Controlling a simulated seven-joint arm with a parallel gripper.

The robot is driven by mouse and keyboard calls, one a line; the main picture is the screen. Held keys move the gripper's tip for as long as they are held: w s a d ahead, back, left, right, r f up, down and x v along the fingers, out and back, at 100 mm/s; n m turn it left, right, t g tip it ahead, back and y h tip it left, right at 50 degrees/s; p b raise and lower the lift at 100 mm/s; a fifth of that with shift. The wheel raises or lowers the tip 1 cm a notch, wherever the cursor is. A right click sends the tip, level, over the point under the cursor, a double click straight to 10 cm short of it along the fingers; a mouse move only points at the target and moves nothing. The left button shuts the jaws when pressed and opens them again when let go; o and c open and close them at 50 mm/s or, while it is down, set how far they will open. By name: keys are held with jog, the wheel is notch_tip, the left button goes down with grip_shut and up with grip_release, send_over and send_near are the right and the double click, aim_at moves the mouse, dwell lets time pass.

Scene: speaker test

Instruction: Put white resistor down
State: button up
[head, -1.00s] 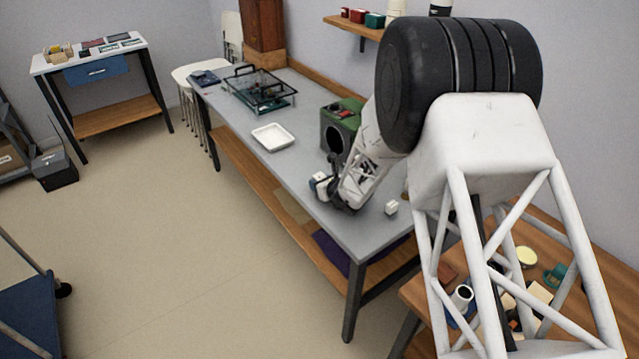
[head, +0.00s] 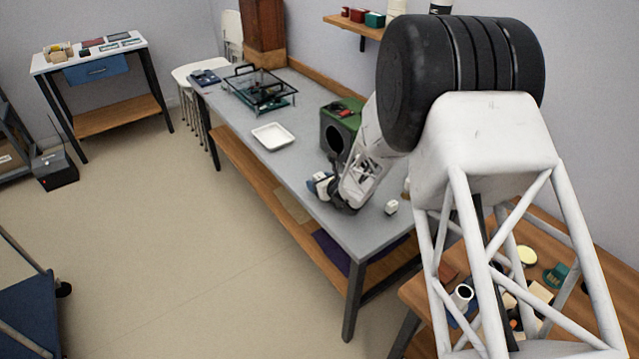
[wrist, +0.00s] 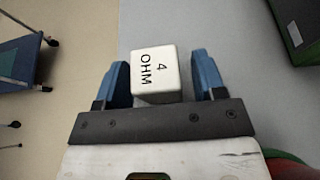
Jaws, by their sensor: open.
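A white resistor block marked "4 OHM" (wrist: 155,72) sits between the two blue fingers of my gripper (wrist: 160,62) in the wrist view. My gripper is open. A clear gap shows between the block and the right finger; the left finger is close beside it. The block is over the grey tabletop near its long front edge; its underside is hidden. In the head view my gripper (head: 320,184) is low at the table's front edge. A second white block (head: 391,207) stands on the table to the right of my gripper.
The grey table (head: 235,125) holds a green box with a round dark opening (head: 340,128), a white tray (head: 273,137) and a black-framed rack (head: 262,92). The green box is behind my gripper. Beige floor (head: 190,240) lies beyond the front edge.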

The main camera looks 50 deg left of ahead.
jog(key=shift+v, duration=5.9)
jog(key=w+d+r+n+h, duration=0.15)
jog(key=d+r+n, duration=0.25)
jog(key=d+r, duration=0.55)
jog(key=w+d+r+n+g+h, duration=0.1)
jog(key=w+d+r+n, duration=0.15)
jog(key=d+r, duration=0.7)
jog(key=w+d+r+n+h, duration=0.1)
jog(key=d+r+n, duration=0.3)
jog(key=d, duration=1.1)
jog(key=s+d+r+n+t+h, duration=0.1)
jog(key=s+d, duration=0.5)
jog(key=d, duration=0.8)
jog(key=s+d+r+n+t+h, duration=0.1)
jog(key=s+d+r+n+h, duration=0.2)
jog(key=d, duration=1.2)
jog(key=s+d+r+n+t+h, duration=0.1)
jog(key=s+d+r+n+h, duration=0.2)
jog(key=d, duration=1.2)
jog(key=s+h, duration=0.3)
jog(key=s, duration=0.3)
jog(key=shift+s+d+t, duration=0.2)
jog(key=shift+s+t, duration=0.05)
jog(key=shift+t, duration=0.05)
jog(key=shift+r, duration=0.1)
